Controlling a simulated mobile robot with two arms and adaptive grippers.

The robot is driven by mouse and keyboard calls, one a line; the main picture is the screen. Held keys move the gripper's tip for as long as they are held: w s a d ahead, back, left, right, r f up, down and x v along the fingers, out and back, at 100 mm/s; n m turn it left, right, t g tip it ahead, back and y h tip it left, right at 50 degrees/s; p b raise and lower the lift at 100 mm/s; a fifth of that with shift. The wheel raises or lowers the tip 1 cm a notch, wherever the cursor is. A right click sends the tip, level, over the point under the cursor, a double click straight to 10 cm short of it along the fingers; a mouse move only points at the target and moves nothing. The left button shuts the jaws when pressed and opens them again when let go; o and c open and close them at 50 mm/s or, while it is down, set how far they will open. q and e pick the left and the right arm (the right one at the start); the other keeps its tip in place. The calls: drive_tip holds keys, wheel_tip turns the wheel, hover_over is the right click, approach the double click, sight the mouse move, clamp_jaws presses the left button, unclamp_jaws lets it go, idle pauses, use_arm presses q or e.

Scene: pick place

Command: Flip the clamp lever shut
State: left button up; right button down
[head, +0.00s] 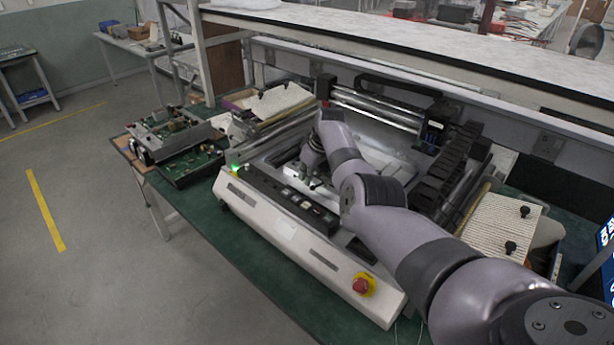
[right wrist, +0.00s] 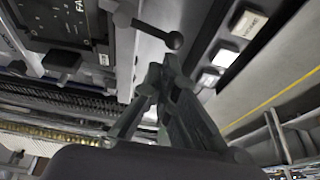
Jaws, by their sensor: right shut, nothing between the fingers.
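In the right wrist view a dark lever with a round ball knob (right wrist: 173,40) sticks out from a pivot on the machine's light metal part. It appears to be the clamp lever. My right gripper (right wrist: 161,72) is shut and empty, its fingertips just below the knob in the picture. I cannot tell whether they touch it. In the head view my right gripper (head: 310,176) is low inside the white machine (head: 300,242), behind its front panel. The lever cannot be made out there, as my arm and gripper cover much of that area. My left gripper is not in view.
The machine's front has a red stop button (head: 362,285) and a green light (head: 235,168). Circuit boards (head: 178,150) lie on the bench at left. A ribbed pad with black knobs (head: 500,225) is at right. In the wrist view, lit push buttons (right wrist: 224,57) sit beside the lever.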

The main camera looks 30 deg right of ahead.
drive_tip(key=shift+s+r+n, duration=0.1)
drive_tip(key=shift+s+n, duration=0.25)
drive_tip(key=shift+n, duration=0.25)
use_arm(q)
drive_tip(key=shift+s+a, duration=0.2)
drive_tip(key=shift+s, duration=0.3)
use_arm(e)
drive_tip(key=shift+s+a, duration=0.2)
drive_tip(key=shift+s, duration=0.05)
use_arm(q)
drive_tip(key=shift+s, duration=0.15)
use_arm(e)
drive_tip(key=shift+s, duration=0.1)
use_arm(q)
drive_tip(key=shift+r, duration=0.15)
